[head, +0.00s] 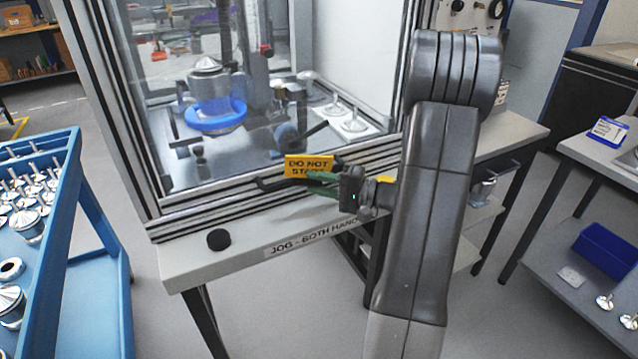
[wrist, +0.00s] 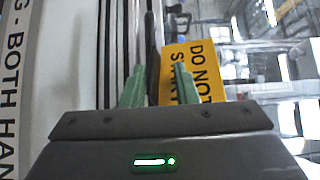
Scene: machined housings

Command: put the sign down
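The sign (head: 308,165), a yellow plate with black "DO NOT START" lettering, is upright at the lower front of the glazed enclosure, beside a dark bar handle (head: 270,185). My gripper (head: 318,181) has green fingers and is at the sign's lower right edge. In the wrist view the fingers of my gripper (wrist: 160,75) stand apart, with a dark bar (wrist: 151,45) and a strip of the sign (wrist: 205,75) showing between them. The right finger covers part of the sign. I cannot tell whether a finger touches it or what holds it up.
The bench ledge (head: 190,268) below the enclosure carries a black round knob (head: 219,240) and a "JOG - BOTH HANDS" label. A blue cart (head: 75,150) with metal parts stands at the left.

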